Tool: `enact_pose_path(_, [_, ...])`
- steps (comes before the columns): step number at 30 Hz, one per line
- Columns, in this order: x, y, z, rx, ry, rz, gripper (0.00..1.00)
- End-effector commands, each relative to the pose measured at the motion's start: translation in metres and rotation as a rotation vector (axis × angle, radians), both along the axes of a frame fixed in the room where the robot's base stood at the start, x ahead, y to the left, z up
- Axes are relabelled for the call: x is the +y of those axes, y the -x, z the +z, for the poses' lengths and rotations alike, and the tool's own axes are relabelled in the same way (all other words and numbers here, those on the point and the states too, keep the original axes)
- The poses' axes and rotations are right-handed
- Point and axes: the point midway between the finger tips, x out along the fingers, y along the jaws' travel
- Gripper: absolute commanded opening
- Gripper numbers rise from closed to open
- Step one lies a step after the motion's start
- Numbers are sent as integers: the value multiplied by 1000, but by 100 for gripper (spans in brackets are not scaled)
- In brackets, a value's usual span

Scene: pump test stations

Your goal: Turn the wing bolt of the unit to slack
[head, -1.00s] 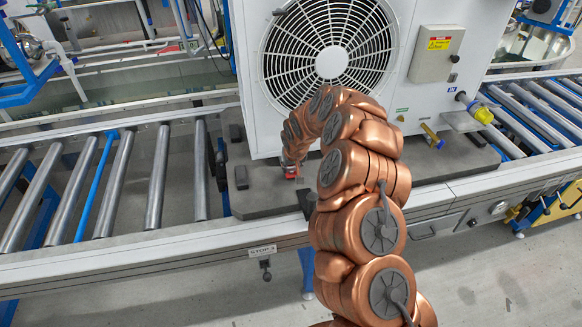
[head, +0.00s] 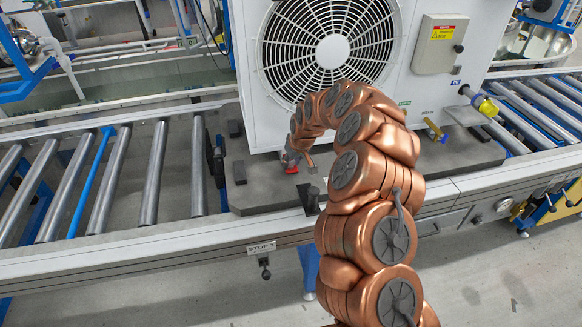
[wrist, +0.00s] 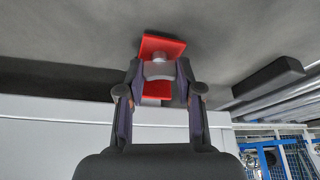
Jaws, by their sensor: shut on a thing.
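The white unit (head: 385,70) with a large round fan grille stands on a dark grey pallet (head: 258,200). A small red wing bolt (head: 291,169) is low at the unit's front left corner, by the pallet top. In the head view my gripper (head: 291,157) is small and partly covered by my copper arm.
The pallet sits on a roller conveyor (head: 152,185) with a front rail. A yellow-ended connector (head: 485,105) and a brass-coloured lever (head: 435,132) stick out at the unit's lower right. A dark block (head: 239,172) lies on the pallet, left of my gripper.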

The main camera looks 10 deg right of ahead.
Motion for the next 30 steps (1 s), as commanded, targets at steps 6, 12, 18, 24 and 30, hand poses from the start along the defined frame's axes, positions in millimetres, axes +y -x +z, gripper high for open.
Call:
enact_pose_path(6, [-1,-2,-7,-7,-1,153,0])
enact_pose_path(12, [-2,-2,-8,-3,-1,314,0])
enact_pose_path(18, [-3,-3,-7,-4,3,493,0])
enact_pose_path(24, [-3,-4,-7,0,3,683,0])
enact_pose_path(30, [-3,-4,-5,2,2,870,0])
